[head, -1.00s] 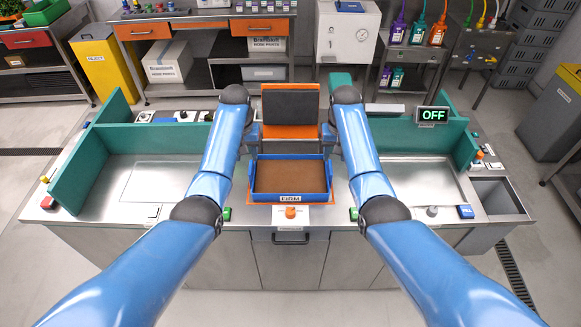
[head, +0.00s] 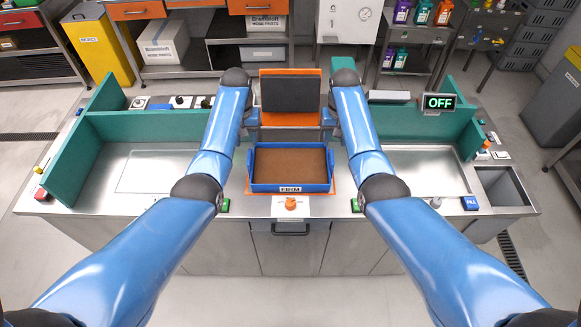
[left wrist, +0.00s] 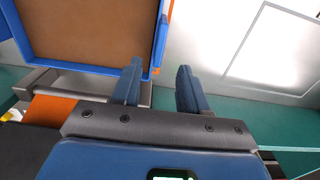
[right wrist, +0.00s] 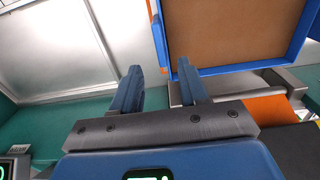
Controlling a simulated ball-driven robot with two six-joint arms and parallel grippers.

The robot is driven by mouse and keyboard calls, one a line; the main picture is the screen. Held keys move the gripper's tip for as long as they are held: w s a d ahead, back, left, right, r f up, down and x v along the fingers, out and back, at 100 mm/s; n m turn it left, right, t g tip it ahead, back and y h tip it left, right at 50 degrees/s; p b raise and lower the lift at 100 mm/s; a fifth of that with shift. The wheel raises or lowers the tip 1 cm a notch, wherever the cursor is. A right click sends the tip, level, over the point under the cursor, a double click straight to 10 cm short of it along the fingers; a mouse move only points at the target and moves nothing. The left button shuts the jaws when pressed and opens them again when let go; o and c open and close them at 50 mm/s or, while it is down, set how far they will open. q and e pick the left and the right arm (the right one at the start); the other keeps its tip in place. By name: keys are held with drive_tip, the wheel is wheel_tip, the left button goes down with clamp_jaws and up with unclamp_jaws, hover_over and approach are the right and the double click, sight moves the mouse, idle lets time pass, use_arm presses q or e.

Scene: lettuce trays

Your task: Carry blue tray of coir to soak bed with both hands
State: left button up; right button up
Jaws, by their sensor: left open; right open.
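The blue tray (head: 318,187) holds a level bed of brown coir (head: 290,168) and sits flat on an orange-edged spot at the middle of the bench. My left gripper (left wrist: 158,68) is open at the tray's left side, one finger close to the tray's edge in the left wrist view. My right gripper (right wrist: 158,72) is open at the right side, its fingers near the tray wall. Neither visibly holds it; contact is unclear. My forearms partly hide both grippers in the head view. Steel bays lie left (head: 155,172) and right (head: 430,172); I cannot tell which is the soak bed.
Green panels (head: 75,178) border the bays. An orange and dark upright panel (head: 290,95) stands just behind the tray. An orange knob (head: 291,203) is in front of the tray.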

sight(248, 156)
use_arm(q)
drive_tip(key=shift+s+f, duration=0.1)
drive_tip(key=shift+f, duration=4.3)
use_arm(e)
drive_tip(key=shift+s+f, duration=0.1)
drive_tip(key=shift+f, duration=4.3)
use_arm(q)
clamp_jaws()
use_arm(e)
clamp_jaws()
use_arm(q)
drive_tip(key=shift+a, duration=0.1)
use_arm(e)
drive_tip(key=shift+d, duration=0.1)
